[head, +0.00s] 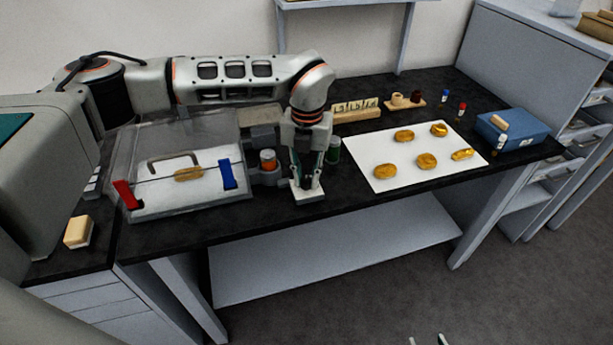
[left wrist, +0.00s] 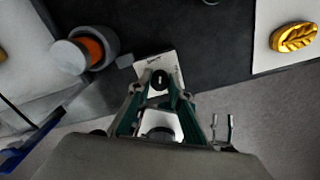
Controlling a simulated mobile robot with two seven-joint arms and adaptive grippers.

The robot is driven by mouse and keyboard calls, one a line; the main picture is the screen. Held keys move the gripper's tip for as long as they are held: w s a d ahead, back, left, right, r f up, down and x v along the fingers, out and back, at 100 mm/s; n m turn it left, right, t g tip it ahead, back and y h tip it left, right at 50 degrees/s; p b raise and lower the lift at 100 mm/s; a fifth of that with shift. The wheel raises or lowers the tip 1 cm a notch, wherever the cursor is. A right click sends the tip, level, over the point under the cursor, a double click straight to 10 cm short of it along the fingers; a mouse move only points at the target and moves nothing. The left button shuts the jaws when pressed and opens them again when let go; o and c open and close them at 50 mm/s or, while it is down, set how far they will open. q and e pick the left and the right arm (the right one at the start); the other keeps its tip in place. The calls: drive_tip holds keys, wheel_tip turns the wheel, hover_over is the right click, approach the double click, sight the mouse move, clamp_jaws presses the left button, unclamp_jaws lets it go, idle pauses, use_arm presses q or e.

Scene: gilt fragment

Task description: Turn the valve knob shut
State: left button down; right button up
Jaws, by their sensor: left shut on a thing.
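The valve's white base plate (head: 308,194) lies on the black bench near its front edge. In the left wrist view the plate (left wrist: 146,67) has small dark lettering, too small to read surely. The dark round valve knob (left wrist: 160,79) shows there, between the fingertips of my left gripper (left wrist: 159,92). My left gripper (head: 306,184) points down and is shut on the knob, mostly hiding it in the head view. Its turn angle cannot be told. My right gripper (head: 428,340) shows only two separated fingertips at the bottom edge, open and away from the bench.
A clear case (head: 150,205) with red and blue clamps stands left of the valve. A grey holder with an orange-topped jar (head: 267,160) and a green jar (head: 334,150) are close by.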

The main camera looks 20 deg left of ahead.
sight(306, 179)
use_arm(q)
drive_tip(key=shift+w+r+n, duration=0.1)
drive_tip(key=shift+n, duration=1.9)
drive_tip(key=c, duration=1.8)
unclamp_jaws()
drive_tip(key=shift+c, duration=0.2)
wheel_tip(306, 179, up, 12)
